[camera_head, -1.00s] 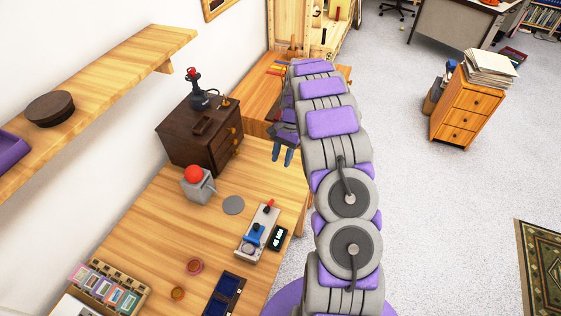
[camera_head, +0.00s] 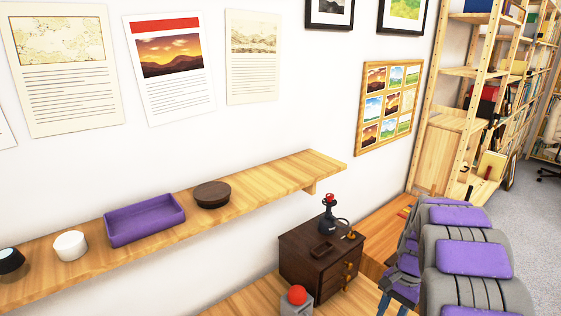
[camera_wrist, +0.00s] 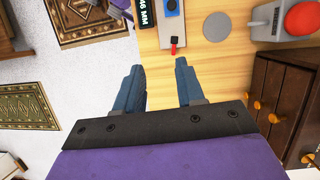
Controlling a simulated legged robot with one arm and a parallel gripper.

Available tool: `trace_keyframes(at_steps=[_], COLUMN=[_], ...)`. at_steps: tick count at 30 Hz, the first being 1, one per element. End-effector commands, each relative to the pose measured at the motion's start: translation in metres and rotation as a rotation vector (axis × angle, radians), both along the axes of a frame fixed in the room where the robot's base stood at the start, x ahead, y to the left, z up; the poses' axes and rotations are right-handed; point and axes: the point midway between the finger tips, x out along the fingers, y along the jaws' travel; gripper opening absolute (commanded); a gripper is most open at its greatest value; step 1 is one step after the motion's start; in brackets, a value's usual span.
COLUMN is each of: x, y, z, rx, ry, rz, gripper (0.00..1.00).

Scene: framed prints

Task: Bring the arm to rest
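My arm shows at the lower right of the head view, grey with purple pads. My gripper (camera_wrist: 158,75) is at its end. In the wrist view its two blue-grey fingers stand apart with nothing between them, over the front edge of the wooden table (camera_wrist: 172,62). In the head view only a small part of the fingers shows at the bottom, beside the dark wooden cabinet (camera_head: 318,262).
A red-buttoned grey box (camera_head: 296,298) stands before the cabinet. A wooden shelf (camera_head: 262,182) holds a purple tray (camera_head: 145,222) and a round brown box (camera_head: 212,195). A tall bookcase (camera_head: 465,90) stands at right. In the wrist view, a device with a red lever (camera_wrist: 173,45) lies near the fingers.

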Motion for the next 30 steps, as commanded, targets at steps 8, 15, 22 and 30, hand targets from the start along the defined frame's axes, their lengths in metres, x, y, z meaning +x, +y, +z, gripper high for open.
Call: trace_keyframes(at_steps=[8, 15, 22, 30], x=[-0.059, -0.120, -0.184, -0.259], y=[0.046, 0.083, 0.113, 0.136], z=[0.058, 0.091, 0.109, 0.112], rx=[-0.030, -0.043, -0.045, -0.044], ry=[-0.035, -0.062, -0.093, -0.128], rz=[0.170, 0.329, 0.497, 0.706], gripper=[0.38, 0.38, 0.38, 0.38])
